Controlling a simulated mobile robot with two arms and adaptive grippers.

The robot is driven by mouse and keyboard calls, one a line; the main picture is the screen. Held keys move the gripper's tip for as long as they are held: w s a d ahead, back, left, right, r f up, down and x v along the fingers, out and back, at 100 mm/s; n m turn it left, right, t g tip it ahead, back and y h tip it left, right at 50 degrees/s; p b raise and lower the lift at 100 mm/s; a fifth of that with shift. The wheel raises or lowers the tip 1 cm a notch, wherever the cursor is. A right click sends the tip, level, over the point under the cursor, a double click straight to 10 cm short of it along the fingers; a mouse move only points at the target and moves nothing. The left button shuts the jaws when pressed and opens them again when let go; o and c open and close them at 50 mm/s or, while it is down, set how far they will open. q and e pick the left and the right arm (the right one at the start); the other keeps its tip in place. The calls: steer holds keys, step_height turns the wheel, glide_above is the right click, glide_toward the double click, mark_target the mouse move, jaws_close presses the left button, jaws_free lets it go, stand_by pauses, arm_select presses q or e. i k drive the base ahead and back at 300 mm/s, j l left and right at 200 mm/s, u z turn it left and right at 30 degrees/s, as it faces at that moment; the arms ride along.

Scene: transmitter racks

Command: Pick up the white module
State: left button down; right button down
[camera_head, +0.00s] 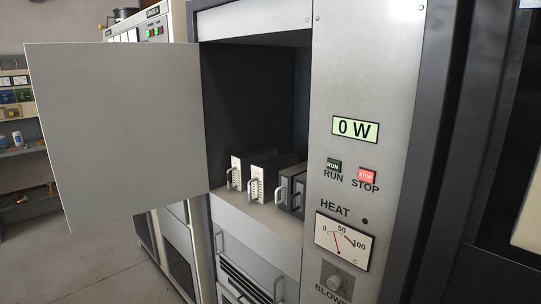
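Two modules with white front faces stand upright side by side in the open rack compartment: a left white-faced module (236,171) and a right white-faced module (257,183). Each has a metal handle on its front and a dark body behind. I cannot tell which one is the task's white module. To their right stand modules with dark grey fronts (284,189), also with handles, partly hidden by the rack's front panel. Neither of my grippers is in view.
The compartment's grey door (120,135) stands swung open to the left. The front panel (375,70) at right carries a "0 W" display, RUN and STOP buttons and a HEAT gauge. The compartment is empty above the modules. Shelves (18,152) stand far left.

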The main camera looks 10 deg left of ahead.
mark_target(265, 181)
steer(key=j+z, duration=0.15)
steer(key=z, duration=0.5)
steer(key=j+z, duration=0.4)
steer(key=j, duration=0.4)
steer(key=j+z, duration=0.4)
steer(key=j, duration=0.4)
steer(key=k+j, duration=0.1)
steer(key=j, duration=0.8)
steer(key=k+j+z, duration=0.1)
steer(key=j, duration=0.35)
steer(key=k+j, duration=0.15)
steer(key=j, duration=0.3)
steer(key=k+j, duration=0.1)
steer(key=j, duration=0.35)
steer(key=k+j+z, duration=0.1)
steer(key=j, duration=0.35)
steer(key=k+j, duration=0.1)
steer(key=j, duration=0.35)
steer(key=k+j, duration=0.15)
steer(key=j, duration=0.3)
steer(key=l+u, duration=0.15)
steer(key=l, duration=0.3)
steer(key=k+l+u, duration=0.15)
steer(key=l, duration=0.3)
steer(key=l+u, duration=0.1)
steer(key=l, duration=0.35)
